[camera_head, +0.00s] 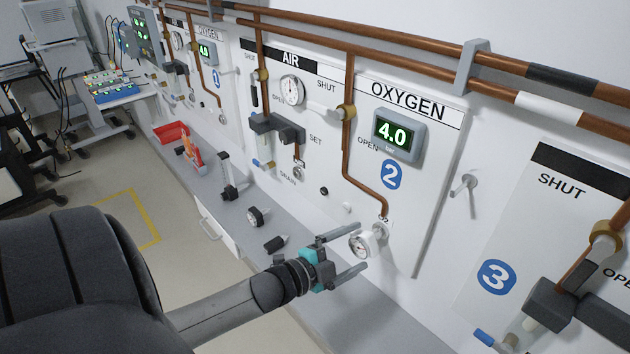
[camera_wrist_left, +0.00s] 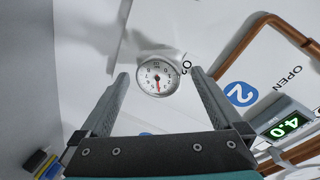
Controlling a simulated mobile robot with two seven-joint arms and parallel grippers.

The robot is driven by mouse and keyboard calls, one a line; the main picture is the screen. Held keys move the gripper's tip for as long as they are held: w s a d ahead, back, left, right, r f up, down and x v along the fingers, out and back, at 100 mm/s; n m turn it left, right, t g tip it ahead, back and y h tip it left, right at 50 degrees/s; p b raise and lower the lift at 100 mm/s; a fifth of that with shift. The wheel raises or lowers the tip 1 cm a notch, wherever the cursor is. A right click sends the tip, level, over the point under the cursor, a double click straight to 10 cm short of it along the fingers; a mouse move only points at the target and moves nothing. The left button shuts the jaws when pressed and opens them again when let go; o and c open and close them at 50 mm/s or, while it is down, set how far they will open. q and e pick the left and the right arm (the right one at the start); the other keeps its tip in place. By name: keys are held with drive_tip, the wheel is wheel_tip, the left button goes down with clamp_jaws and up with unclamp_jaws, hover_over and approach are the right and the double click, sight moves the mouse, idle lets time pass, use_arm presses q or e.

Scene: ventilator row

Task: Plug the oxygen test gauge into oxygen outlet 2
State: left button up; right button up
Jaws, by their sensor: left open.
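The oxygen test gauge (camera_head: 361,244), a small white round dial, is at oxygen outlet 2 (camera_head: 384,222), at the lower end of the copper pipe on the OXYGEN panel (camera_head: 425,180). The panel display reads 4.0 above a blue 2. My left gripper (camera_head: 358,252) is open, with its fingers on either side of the gauge. In the left wrist view the gauge dial (camera_wrist_left: 157,77) shows between the fingertips, with visible gaps on both sides. The joint behind the dial is mostly hidden, so I cannot tell how fully it is seated. My right gripper is not in view.
Another round gauge (camera_head: 257,217) and a dark fitting (camera_head: 275,243) lie on the grey shelf (camera_head: 350,310). A red tray (camera_head: 171,132) stands farther along. A wall hook (camera_head: 463,185) sticks out right of the panel. Panel 3 (camera_head: 496,277) is at the right.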

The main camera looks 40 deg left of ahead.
use_arm(q)
drive_tip(key=v, duration=1.1)
drive_tip(key=shift+s, duration=0.35)
